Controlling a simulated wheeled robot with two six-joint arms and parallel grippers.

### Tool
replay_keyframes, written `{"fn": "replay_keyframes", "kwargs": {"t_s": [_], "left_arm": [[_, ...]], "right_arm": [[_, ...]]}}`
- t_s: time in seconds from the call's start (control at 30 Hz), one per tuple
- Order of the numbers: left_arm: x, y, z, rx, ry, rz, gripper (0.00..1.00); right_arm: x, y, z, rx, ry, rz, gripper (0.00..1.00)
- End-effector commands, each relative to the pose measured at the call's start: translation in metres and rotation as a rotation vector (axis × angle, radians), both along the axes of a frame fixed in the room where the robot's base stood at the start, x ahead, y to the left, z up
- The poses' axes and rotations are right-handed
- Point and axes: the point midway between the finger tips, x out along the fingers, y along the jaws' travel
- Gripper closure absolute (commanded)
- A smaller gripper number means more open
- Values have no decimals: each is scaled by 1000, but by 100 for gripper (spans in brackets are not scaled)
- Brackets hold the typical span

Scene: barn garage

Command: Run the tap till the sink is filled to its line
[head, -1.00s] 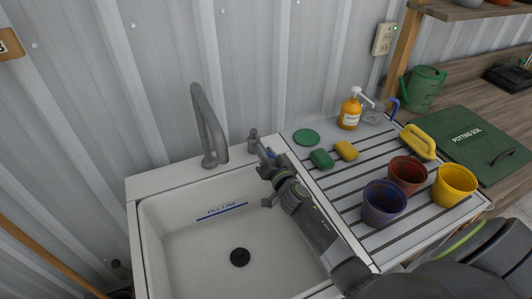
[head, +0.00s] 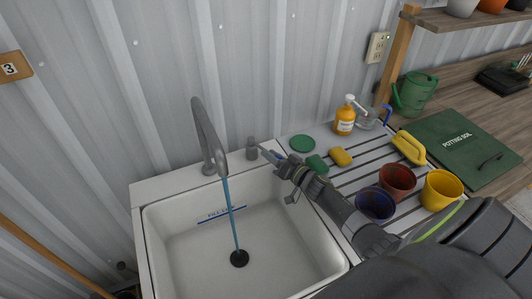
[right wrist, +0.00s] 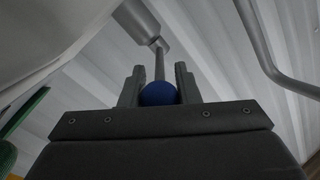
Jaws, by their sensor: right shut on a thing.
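The grey tap (head: 205,135) stands at the back of the white sink (head: 165,263). A thin blue stream of water (head: 232,212) runs from its spout onto the dark round drain (head: 239,259). I cannot tell whether the drain is plugged. The blue fill line (head: 213,216) on the back wall is visible, and no pooled water shows. The tap's lever post (head: 252,148) is right of the spout. My right gripper (head: 272,157) is shut on the lever's blue knob, which shows between the fingers in the right wrist view (right wrist: 158,94). My left gripper is out of view.
On the drainboard right of the sink are a green disc (head: 302,143), green sponge (head: 317,163), yellow sponge (head: 340,157), soap bottle (head: 345,120), yellow-handled tool (head: 409,147) and blue, red and yellow pots (head: 375,206). A metal wall stands close behind.

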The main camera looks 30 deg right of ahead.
Motion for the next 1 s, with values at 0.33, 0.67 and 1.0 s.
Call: {"fn": "replay_keyframes", "kwargs": {"t_s": [0.33,0.67,1.0], "left_arm": [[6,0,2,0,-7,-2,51],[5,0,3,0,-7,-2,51],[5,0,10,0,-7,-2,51]], "right_arm": [[0,-2,0,1,1,15,100],[0,-2,0,0,1,15,50],[0,-2,17,-2,-1,15,50]]}}
